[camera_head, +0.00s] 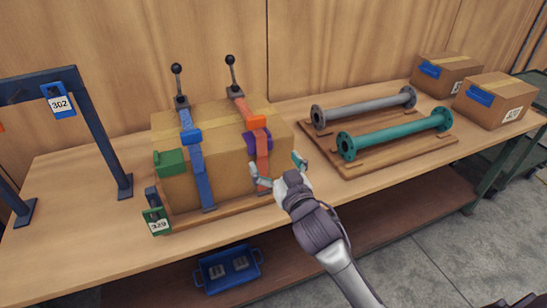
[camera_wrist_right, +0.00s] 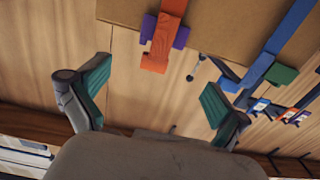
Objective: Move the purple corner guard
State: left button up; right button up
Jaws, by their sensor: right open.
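The purple corner guard (camera_head: 250,143) sits on the upper front edge of a large cardboard box (camera_head: 222,150), under an orange strap (camera_head: 262,160). In the right wrist view, purple parts of the guard (camera_wrist_right: 181,38) show on both sides of the orange strap (camera_wrist_right: 162,40), which hides its middle. My right gripper (camera_head: 279,172) is open and empty in front of the box's right end, a little below and right of the guard. In the right wrist view its teal-padded fingers (camera_wrist_right: 153,88) are spread apart, with the guard beyond them. My left gripper is not in view.
A blue strap (camera_head: 196,172) and a green corner guard (camera_head: 169,162) are on the box's left part. Two flanged pipes, grey (camera_head: 362,106) and teal (camera_head: 395,133), lie on a wooden rack to the right. A dark blue frame (camera_head: 105,135) stands left. Bare tabletop (camera_head: 375,190) lies right of my gripper.

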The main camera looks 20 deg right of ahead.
aim_at(256, 131)
jog(key=w+p, duration=0.1)
jog(key=w, duration=0.6)
jog(key=w+p, duration=0.1)
jog(key=w, duration=0.5)
jog(key=shift+w+a, duration=0.2)
jog(key=shift+w, duration=0.2)
jog(key=shift+c, duration=0.3)
jog(key=c, duration=1.1)
jog(key=shift+c, duration=0.2)
jog(key=shift+d, duration=0.1)
